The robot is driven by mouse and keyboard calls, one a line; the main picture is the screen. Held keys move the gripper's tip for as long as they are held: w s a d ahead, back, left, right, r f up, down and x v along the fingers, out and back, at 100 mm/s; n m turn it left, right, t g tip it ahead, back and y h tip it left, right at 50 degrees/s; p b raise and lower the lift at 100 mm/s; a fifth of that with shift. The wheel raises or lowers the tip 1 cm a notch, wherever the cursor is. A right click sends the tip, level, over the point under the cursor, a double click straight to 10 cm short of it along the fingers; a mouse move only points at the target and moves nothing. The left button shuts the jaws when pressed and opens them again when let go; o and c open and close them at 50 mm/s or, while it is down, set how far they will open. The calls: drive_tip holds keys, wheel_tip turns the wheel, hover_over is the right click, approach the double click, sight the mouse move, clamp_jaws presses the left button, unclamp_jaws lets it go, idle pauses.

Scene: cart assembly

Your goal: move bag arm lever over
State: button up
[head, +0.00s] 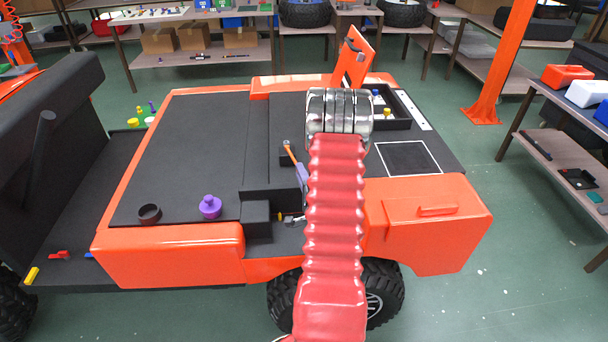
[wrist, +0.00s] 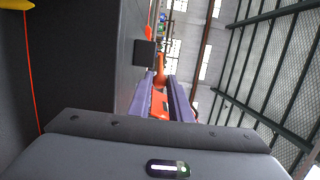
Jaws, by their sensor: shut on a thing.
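A thin orange lever (head: 291,151) with a grey tip stands tilted in the dark recess in the middle of the cart (head: 185,145). My gripper (head: 301,172), with pale purple fingers, is at the lever's lower part, mostly hidden behind my red arm in the head view. In the wrist view, my gripper (wrist: 159,88) has its two fingers on either side of an orange piece, the lever (wrist: 160,103), and is shut on it. The lever's base is hidden.
A purple knob (head: 210,207) and a dark ring (head: 149,214) sit on the cart's black deck. An upright orange panel (head: 354,60) and a black tray (head: 397,112) are behind my arm. A dark block (head: 257,220) stands left of the gripper.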

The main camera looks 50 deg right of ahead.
drive_tip(key=shift+w+a+f, duration=0.1)
drive_tip(key=shift+w+a, duration=0.25)
drive_tip(key=shift+a, duration=0.25)
drive_tip(key=shift+w+a+f, duration=0.1)
drive_tip(key=shift+w+a, duration=0.25)
drive_tip(key=shift+a, duration=0.2)
drive_tip(key=shift+w+a, duration=0.5)
drive_tip(key=o, duration=0.9)
drive_tip(key=shift+d, duration=0.1)
drive_tip(key=shift+r, duration=0.1)
